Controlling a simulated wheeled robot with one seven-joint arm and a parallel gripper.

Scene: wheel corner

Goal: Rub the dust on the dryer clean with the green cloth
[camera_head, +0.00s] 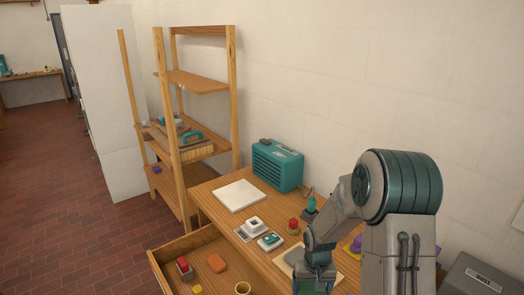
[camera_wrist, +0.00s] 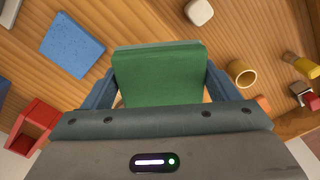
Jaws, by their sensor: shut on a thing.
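My gripper (camera_head: 314,272) is low over the front of the wooden table, partly hidden by my arm. In the wrist view my gripper (camera_wrist: 160,78) is shut on the green cloth (camera_wrist: 158,76), a thick folded pad between its two blue fingers. Only a small part of the cloth shows in the head view (camera_head: 311,288). A teal slatted box (camera_head: 277,166), which looks like the dryer, stands at the back of the table against the wall, well apart from the gripper. I cannot make out dust on it.
A white board (camera_head: 239,195), small white devices (camera_head: 254,225) and a red-topped item (camera_head: 293,225) lie on the table. An open drawer (camera_head: 190,247) holds small items, including an orange block (camera_head: 217,263). A wooden shelf (camera_head: 200,85) stands behind. A blue pad (camera_wrist: 73,47) shows in the wrist view.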

